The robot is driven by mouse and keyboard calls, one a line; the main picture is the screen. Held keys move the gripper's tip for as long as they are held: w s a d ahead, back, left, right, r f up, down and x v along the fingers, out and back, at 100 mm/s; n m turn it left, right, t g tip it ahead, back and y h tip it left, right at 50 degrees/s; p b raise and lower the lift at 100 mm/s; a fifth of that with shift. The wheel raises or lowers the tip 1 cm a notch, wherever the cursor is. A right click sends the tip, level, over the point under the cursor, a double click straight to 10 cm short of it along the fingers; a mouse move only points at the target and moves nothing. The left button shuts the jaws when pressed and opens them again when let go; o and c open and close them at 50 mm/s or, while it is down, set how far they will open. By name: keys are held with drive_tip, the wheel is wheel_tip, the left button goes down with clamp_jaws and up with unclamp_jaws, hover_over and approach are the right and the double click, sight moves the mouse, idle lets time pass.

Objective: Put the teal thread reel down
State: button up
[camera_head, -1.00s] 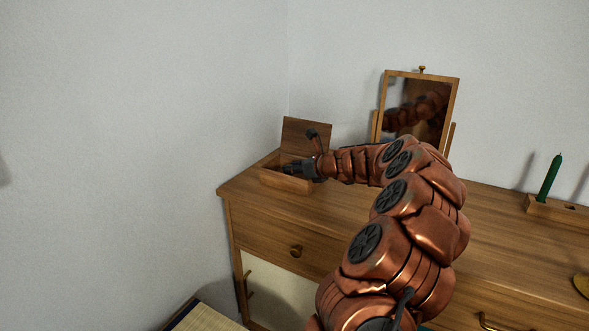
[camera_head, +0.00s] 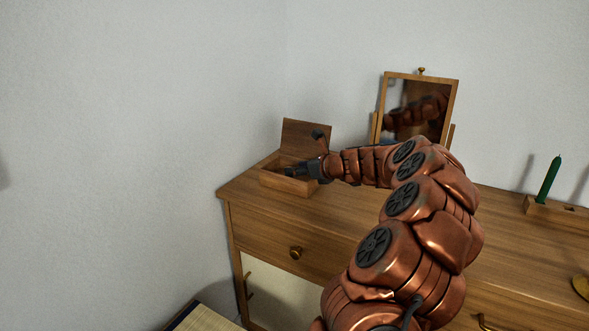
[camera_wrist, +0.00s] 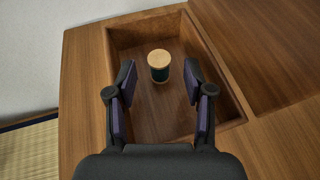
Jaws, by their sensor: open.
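The teal thread reel (camera_wrist: 159,70) stands upright on the floor of an open wooden box, its pale round top facing up in the wrist view. My gripper (camera_wrist: 158,80) is open, with one finger on each side of the reel. Gaps show between the fingers and the reel. In the head view my gripper (camera_head: 292,170) reaches into the wooden box (camera_head: 289,188) from the right, and the reel cannot be made out there. The box's floor (camera_wrist: 160,118) is otherwise bare where it shows.
The box has its lid (camera_head: 306,138) raised at the back, on a wooden dresser (camera_head: 250,190) near the wall corner. A framed mirror (camera_head: 420,98) stands behind my arm. A green candle (camera_head: 549,180) stands in a wooden holder (camera_head: 556,209) at the right.

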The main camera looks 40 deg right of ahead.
drive_tip(key=p+v, duration=0.1)
drive_tip(key=v, duration=0.9)
drive_tip(key=shift+w, duration=0.1)
drive_tip(key=w+a+f+n+g+y, duration=0.1)
drive_tip(key=w+a+n+g+y, duration=0.15)
drive_tip(key=a+n, duration=0.7)
drive_tip(key=w+a+n+g+y, duration=0.1)
drive_tip(key=a+n+g+y, duration=0.15)
drive_tip(key=a, duration=1.35)
drive_tip(key=s+a+f+n+g+y, duration=0.1)
drive_tip(key=s+a+n, duration=0.15)
drive_tip(key=a, duration=0.25)
drive_tip(key=s+a+f+n+g, duration=0.2)
drive_tip(key=a+n, duration=0.1)
drive_tip(key=a, duration=0.3)
drive_tip(key=s+a+f+n+g+h, duration=0.1)
drive_tip(key=s+a+f+n+g, duration=0.2)
drive_tip(key=s+a+n, duration=0.3)
drive_tip(key=s+a+f+n+g+h, duration=0.1)
drive_tip(key=s+a+f+n+g, duration=0.2)
drive_tip(key=s, duration=0.5)
drive_tip(key=s+d+f+n+g+h, duration=0.1)
drive_tip(key=s+n+h, duration=0.1)
drive_tip(key=s+n, duration=0.2)
drive_tip(key=s+d+f+n+g+h, duration=0.1)
drive_tip(key=s+n+h, duration=0.1)
drive_tip(key=s+n, duration=0.3)
drive_tip(key=s, duration=0.3)
drive_tip(key=shift+s+d, duration=0.35)
drive_tip(key=shift+s, duration=0.05)
